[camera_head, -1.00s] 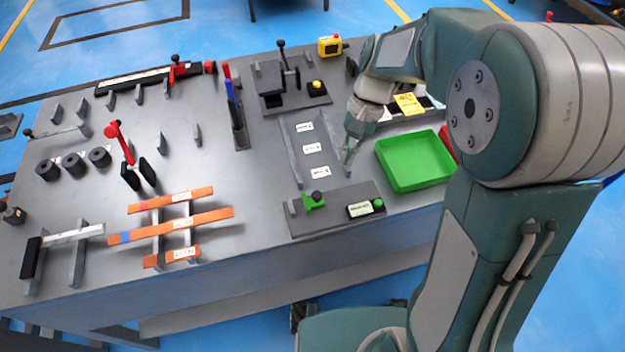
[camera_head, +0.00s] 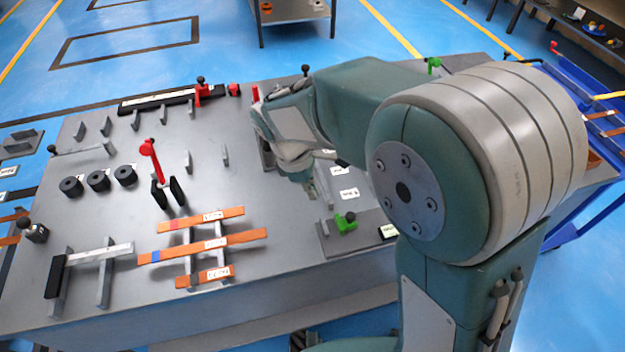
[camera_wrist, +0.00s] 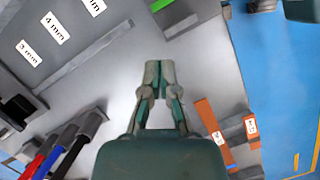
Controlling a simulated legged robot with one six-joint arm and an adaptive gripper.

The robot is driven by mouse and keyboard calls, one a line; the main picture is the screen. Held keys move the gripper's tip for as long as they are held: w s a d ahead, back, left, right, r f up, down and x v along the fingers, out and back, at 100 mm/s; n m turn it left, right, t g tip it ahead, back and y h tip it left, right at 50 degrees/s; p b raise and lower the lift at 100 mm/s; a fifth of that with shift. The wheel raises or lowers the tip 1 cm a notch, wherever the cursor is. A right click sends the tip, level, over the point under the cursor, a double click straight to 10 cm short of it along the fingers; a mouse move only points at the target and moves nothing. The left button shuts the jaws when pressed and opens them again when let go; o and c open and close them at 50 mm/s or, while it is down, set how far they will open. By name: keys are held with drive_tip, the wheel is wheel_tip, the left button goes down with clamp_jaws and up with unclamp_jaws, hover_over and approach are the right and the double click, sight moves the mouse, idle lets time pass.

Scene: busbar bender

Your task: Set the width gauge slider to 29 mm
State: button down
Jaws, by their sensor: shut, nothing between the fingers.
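No part is readably marked as the width gauge. One candidate is the long dark rail (camera_head: 150,101) with a pale strip at the back left, carrying a red slider (camera_head: 203,92) with a black knob near its right end. Its scale is too small to read. My gripper (camera_head: 312,190) is low over the middle of the bench, left of the labelled strip (camera_head: 345,182) and well to the right of and nearer than that slider. In the wrist view my gripper (camera_wrist: 159,75) has its fingertips together, empty, above bare grey surface. The slider is not recognisable in the wrist view.
A red-handled upright lever (camera_head: 158,165), black rollers (camera_head: 98,181) and orange bars (camera_head: 203,245) stand on the left. Tool handles (camera_wrist: 70,145) lie at lower left in the wrist view. A green clamp (camera_head: 345,221) is near the front edge. My arm hides the bench's right side.

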sight(342, 220)
drive_tip(key=x, duration=0.5)
drive_tip(key=shift+d, duration=0.1)
drive_tip(key=d, duration=0.2)
drive_tip(key=shift+s+d, duration=0.25)
drive_tip(key=shift+d, duration=0.15)
drive_tip(key=shift+s+d+f, duration=0.1)
drive_tip(key=shift+d+f, duration=0.1)
drive_tip(key=shift+d, duration=0.3)
